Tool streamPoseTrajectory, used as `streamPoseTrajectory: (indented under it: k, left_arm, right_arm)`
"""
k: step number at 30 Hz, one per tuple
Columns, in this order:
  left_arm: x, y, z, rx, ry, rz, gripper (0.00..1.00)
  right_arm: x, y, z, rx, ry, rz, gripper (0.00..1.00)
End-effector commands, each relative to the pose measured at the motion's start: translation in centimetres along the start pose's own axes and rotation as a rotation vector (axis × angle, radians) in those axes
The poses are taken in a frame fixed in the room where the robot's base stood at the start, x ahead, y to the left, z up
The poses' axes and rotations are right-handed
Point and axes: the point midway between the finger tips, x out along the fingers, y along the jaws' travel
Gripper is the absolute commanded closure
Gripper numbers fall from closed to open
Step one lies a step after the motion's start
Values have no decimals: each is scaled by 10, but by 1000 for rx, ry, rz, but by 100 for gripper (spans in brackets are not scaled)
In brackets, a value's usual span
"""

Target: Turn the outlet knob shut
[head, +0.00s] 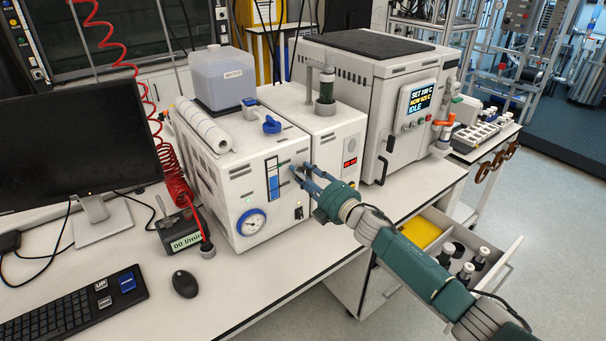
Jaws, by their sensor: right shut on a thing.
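My right gripper (296,173) reaches in from the lower right to the front of the white unit (235,185). Its fingers are shut on a small knob at the panel's right side, which I take to be the outlet knob. The fingers hide nearly all of the knob, so its turn position cannot be told. Just left of the fingertips is a blue flow tube (272,180). Below it is a round pressure gauge (251,223) with a blue rim. A blue valve handle (271,126) sits on top of the unit. My left gripper is out of view.
A second white unit (325,135) with a red display stands right behind the gripper. Further right is a large oven-like box (400,130) reading IDLE. A monitor, mouse (185,284) and keyboard (75,310) are left.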

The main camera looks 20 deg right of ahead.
Motion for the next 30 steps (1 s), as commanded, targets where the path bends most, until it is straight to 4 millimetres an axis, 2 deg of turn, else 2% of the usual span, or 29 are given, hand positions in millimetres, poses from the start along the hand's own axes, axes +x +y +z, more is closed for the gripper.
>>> streamPoseTrajectory:
  k: [1, 11, 12, 15, 25, 30]
  left_arm:
    - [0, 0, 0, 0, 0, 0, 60]
    - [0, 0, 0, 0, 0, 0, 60]
    - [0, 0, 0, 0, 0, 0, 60]
    - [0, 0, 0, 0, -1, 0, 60]
    - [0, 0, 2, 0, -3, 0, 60]
    - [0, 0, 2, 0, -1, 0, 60]
  right_arm:
    - [0, 7, 5, 3, -10, 8, 93]
    - [0, 6, 6, 5, -10, 7, 93]
    - [0, 6, 6, 5, -11, 7, 65]
    - [0, 5, 5, 4, -9, 6, 47]
    - [-2, 1, 2, 4, -4, 1, 47]
    - [-19, -1, 3, 3, -4, -1, 47]
